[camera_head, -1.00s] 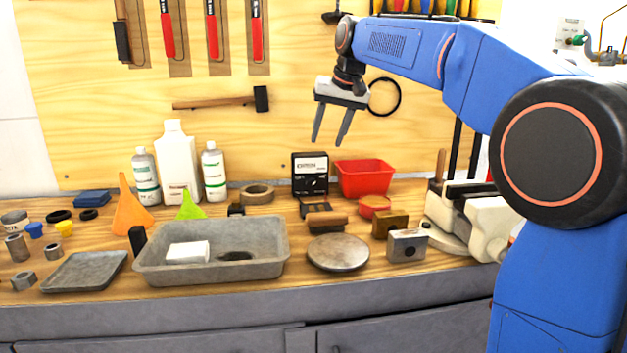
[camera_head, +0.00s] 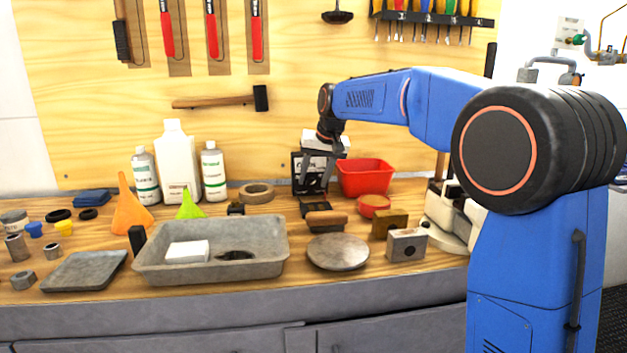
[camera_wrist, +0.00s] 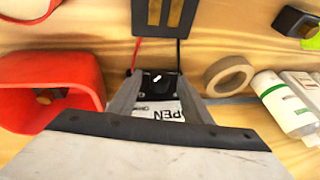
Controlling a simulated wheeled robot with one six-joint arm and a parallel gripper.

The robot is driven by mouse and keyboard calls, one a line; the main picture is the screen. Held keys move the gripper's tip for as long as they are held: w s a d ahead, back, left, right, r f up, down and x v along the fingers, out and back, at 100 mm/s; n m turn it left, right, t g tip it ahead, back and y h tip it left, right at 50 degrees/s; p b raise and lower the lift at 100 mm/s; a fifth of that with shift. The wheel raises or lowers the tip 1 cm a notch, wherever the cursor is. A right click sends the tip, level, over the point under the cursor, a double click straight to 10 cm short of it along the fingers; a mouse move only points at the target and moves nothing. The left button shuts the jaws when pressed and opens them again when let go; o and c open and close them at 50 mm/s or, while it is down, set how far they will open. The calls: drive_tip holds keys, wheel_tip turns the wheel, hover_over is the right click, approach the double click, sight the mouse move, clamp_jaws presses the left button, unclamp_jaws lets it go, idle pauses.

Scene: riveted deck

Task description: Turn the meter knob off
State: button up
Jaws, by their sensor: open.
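The meter (camera_head: 314,172) is a black box with a white label, standing upright at the back of the workbench. My gripper (camera_head: 313,186) is in front of it, pointing down, and its fingers hide part of the meter's face. In the wrist view the meter's label (camera_wrist: 168,112) and a dark knob (camera_wrist: 157,78) with a white mark show between the two fingers. My gripper is open, with one finger on each side of the knob. I cannot tell whether the fingers touch it.
A red bin (camera_head: 365,178) stands close to the meter's right. A tape roll (camera_head: 256,193) and white bottles (camera_head: 177,165) are to its left. A grey tray (camera_head: 211,262) is at front left.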

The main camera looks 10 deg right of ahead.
drive_tip(key=shift+w+a+f, duration=0.1)
drive_tip(key=shift+w+f, duration=0.1)
drive_tip(key=shift+f, duration=0.25)
drive_tip(key=c, duration=1.1)
drive_tip(key=shift+o, duration=0.2)
